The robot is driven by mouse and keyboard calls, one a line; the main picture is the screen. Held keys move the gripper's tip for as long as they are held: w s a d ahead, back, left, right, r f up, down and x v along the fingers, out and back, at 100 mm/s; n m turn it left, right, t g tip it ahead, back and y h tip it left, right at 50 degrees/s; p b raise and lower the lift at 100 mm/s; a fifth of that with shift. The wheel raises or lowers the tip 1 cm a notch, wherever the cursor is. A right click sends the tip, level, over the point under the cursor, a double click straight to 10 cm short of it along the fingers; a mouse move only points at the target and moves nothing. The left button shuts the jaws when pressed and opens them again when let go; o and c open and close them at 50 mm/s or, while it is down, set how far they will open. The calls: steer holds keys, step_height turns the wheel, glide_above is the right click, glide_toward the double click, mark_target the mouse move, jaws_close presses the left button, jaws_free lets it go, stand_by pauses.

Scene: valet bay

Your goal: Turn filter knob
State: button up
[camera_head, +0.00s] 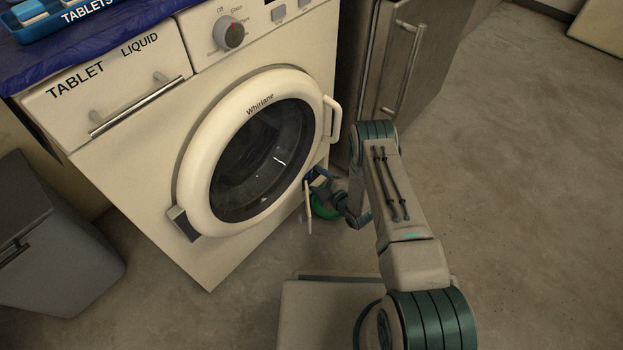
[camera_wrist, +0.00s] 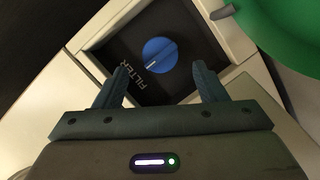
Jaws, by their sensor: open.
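The filter knob (camera_wrist: 160,55) is a round blue knob with a raised grip and a white mark on it. It sits in a dark recess (camera_wrist: 108,45) with the word FILTER beside it, in the wrist view. My gripper (camera_wrist: 162,80) is open, with one finger on each side below the knob in the picture, apart from it. In the head view my gripper (camera_head: 325,182) is low at the right front corner of the white washing machine (camera_head: 150,180), by the open filter flap (camera_head: 308,208). The knob itself cannot be made out in the head view.
A green bowl-like object (camera_head: 326,208) is on the floor beneath my gripper; it also shows at the upper right of the wrist view (camera_wrist: 290,30). A steel cabinet (camera_head: 400,65) stands right of the machine. A grey bin (camera_head: 50,230) stands left. Floor at right is clear.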

mark_target(310, 174)
steer(key=shift+b+x, duration=0.65)
steer(key=shift+x, duration=1.5)
steer(key=c, duration=1)
